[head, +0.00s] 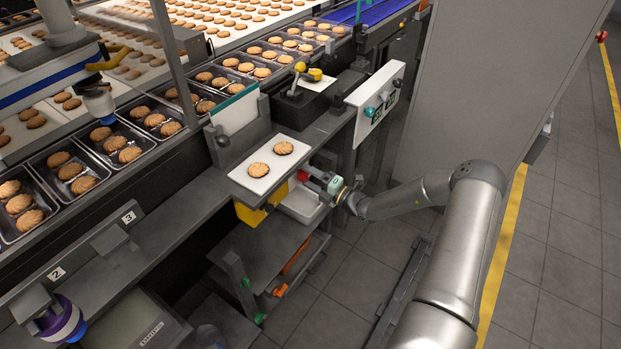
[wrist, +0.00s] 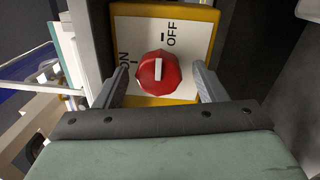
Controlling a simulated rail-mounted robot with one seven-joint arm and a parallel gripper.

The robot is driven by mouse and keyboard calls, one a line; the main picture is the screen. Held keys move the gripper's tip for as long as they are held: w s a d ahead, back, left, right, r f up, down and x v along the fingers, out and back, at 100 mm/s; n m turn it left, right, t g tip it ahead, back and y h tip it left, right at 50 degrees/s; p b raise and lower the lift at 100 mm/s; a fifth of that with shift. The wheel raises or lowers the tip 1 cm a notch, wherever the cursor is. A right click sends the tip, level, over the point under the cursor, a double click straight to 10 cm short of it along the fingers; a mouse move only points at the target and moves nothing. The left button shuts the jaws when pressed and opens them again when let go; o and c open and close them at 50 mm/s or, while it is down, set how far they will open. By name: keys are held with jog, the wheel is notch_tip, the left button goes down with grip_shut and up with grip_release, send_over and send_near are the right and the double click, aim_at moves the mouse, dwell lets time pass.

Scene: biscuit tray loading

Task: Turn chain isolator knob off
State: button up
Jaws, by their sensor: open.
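The red isolator knob (wrist: 172,81) sits on a white plate (wrist: 189,52) with a yellow surround (wrist: 208,14). The plate reads ON at the left and OFF at the upper right. The knob's white bar stands nearly upright in the wrist view, roughly in line with the mark beside OFF. My gripper (wrist: 159,78) is open, with one finger on each side of the knob and a visible gap to both sides. In the head view, my gripper (head: 310,177) is beside the yellow box (head: 250,215) under the shelf; the knob face is hard to make out there.
A white board (head: 262,184) with two biscuits lies on the ledge just above my gripper. A white bin (head: 302,204) is below it. A control panel (head: 377,98) with buttons stands behind. Floor (head: 345,285) is open at the front.

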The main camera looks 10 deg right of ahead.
jog(key=shift+d, duration=0.1)
jog(key=v, duration=1.7)
jog(key=shift+s, duration=0.15)
jog(key=s+a+r+n+g+h+p, duration=0.25)
jog(key=s+a+r+n+g, duration=1.1)
jog(key=n, duration=0.85)
jog(key=s+r+n+h+p, duration=0.4)
jog(key=s+r+n+h, duration=0.6)
jog(key=n, duration=1.2)
jog(key=s+r, duration=0.4)
jog(key=r, duration=0.1)
